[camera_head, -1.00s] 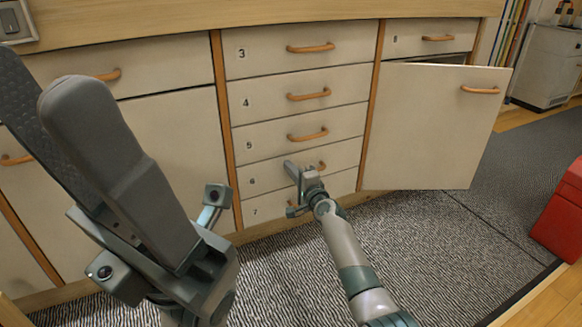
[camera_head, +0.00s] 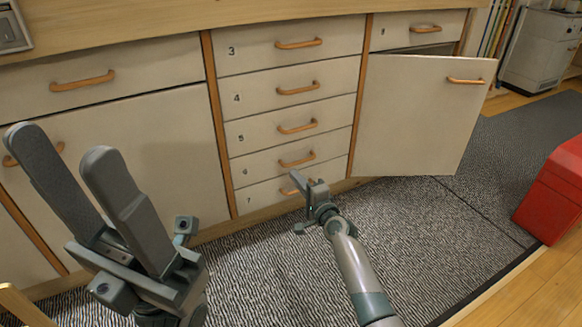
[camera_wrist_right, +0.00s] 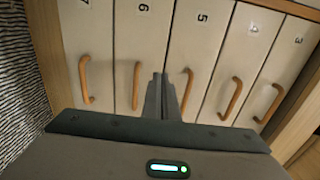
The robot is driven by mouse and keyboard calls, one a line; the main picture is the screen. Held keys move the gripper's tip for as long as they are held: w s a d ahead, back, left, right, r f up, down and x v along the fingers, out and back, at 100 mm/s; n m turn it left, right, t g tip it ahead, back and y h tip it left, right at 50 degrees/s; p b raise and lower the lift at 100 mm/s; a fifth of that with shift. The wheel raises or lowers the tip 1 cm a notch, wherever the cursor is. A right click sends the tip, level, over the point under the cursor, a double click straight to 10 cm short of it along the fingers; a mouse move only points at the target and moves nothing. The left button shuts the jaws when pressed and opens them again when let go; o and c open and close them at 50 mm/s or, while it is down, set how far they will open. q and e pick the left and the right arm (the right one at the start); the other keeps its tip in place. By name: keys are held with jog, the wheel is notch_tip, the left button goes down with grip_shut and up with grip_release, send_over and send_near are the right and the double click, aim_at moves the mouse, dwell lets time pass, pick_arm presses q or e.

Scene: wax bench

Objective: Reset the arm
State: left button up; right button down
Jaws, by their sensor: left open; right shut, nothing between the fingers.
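My left gripper (camera_head: 68,160) is at the left of the head view, its two grey fingers pointing up and spread apart, with nothing between them. My right gripper (camera_head: 296,179) is low in front of the numbered drawers, near drawer 7 (camera_head: 266,196). In the right wrist view its fingers (camera_wrist_right: 158,80) are together and empty, in front of the drawer fronts between the handles of drawers 6 and 5. Its fingertips look apart from the handles, but the exact gap cannot be told.
A cabinet door (camera_head: 420,115) stands open at the right, close to my right arm. Drawers 3 to 7 look shut. A red box (camera_head: 552,195) sits on the floor at the right. The striped mat (camera_head: 400,225) is clear around my right forearm.

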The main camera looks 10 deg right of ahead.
jog(key=shift+s+d, duration=0.2)
jog(key=shift+s, duration=0.45)
